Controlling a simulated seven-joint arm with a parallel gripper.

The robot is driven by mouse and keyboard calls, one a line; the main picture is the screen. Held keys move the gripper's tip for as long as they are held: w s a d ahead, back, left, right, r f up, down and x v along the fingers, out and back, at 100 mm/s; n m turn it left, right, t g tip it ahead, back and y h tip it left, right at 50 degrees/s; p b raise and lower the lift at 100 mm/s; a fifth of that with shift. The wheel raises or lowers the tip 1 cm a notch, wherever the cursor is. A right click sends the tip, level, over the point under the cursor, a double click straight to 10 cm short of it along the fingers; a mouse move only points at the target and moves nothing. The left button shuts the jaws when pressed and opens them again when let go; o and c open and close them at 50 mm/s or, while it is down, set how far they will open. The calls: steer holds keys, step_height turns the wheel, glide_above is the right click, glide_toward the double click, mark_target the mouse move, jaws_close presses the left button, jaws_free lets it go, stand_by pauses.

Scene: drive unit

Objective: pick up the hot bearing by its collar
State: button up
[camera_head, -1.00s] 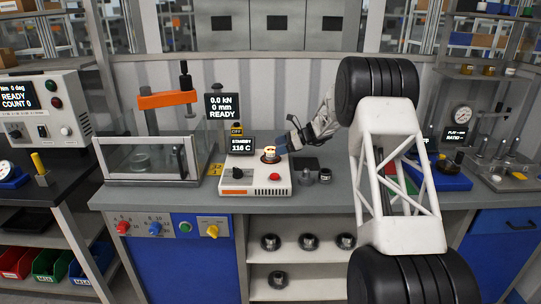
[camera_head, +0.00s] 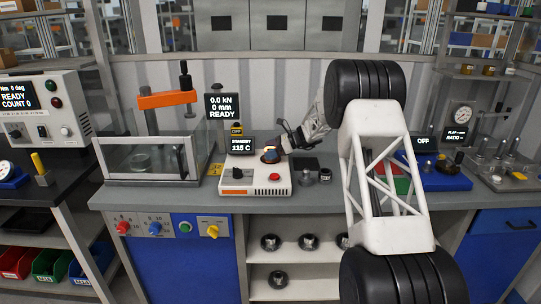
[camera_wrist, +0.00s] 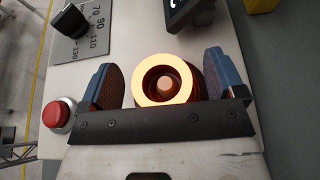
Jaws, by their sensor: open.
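My gripper (camera_wrist: 163,78) is open, with one blue, brown-padded finger on each side of the bearing and a visible gap on both sides. In the head view my gripper (camera_head: 280,145) is at the bearing and partly covers it. The collar is not clearly distinguishable.
The heater carries a black knob (camera_wrist: 70,20) and a red button (camera_wrist: 58,115). Small metal parts (camera_head: 308,178) sit close on the right. Several dark rings lie on the shelves below.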

steer(key=c, duration=1.2)
steer(key=shift+r, duration=0.1)
steer(key=shift+r, duration=4.95)
